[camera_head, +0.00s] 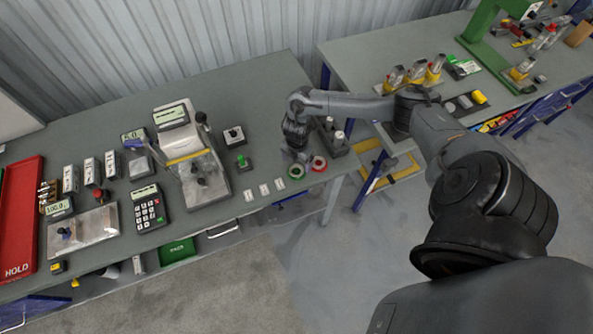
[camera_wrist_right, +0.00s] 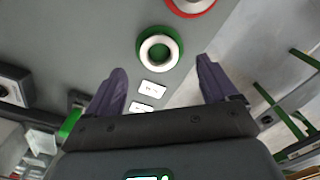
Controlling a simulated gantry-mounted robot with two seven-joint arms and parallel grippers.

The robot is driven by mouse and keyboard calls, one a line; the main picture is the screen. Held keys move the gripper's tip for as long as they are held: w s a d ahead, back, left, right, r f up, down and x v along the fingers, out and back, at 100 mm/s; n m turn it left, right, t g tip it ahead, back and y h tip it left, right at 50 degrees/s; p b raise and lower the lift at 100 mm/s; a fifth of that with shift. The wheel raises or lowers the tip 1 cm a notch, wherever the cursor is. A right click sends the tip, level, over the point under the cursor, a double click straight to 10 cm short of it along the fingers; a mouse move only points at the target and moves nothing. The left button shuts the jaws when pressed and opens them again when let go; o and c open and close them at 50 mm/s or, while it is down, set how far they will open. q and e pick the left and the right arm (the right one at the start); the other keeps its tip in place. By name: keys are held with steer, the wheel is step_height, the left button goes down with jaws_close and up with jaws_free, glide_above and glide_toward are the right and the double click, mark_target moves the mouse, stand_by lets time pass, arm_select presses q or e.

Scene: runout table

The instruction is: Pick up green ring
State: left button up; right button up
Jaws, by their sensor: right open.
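The green ring (camera_wrist_right: 146,50), with a white inner band, lies flat on the grey table in the right wrist view, just beyond the fingertips and between their lines. In the head view the green ring (camera_head: 296,172) is near the table's front right corner. My right gripper (camera_wrist_right: 160,67) is open and empty, its two dark fingers spread wider than the ring. In the head view my right gripper (camera_head: 298,155) is over the table just behind the ring, its fingers hard to make out. My left gripper is not in view.
A red ring (camera_head: 319,164) lies just right of the green one. Small white labels (camera_head: 264,189) lie to its left. A dark holder with white-topped pieces (camera_head: 333,138) stands behind the red ring. The table edge is close in front, with a gap before the second table (camera_head: 362,58).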

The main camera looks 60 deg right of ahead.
mark_target(297, 172)
steer(key=shift+f, duration=2.45)
steer(key=c, duration=1.2)
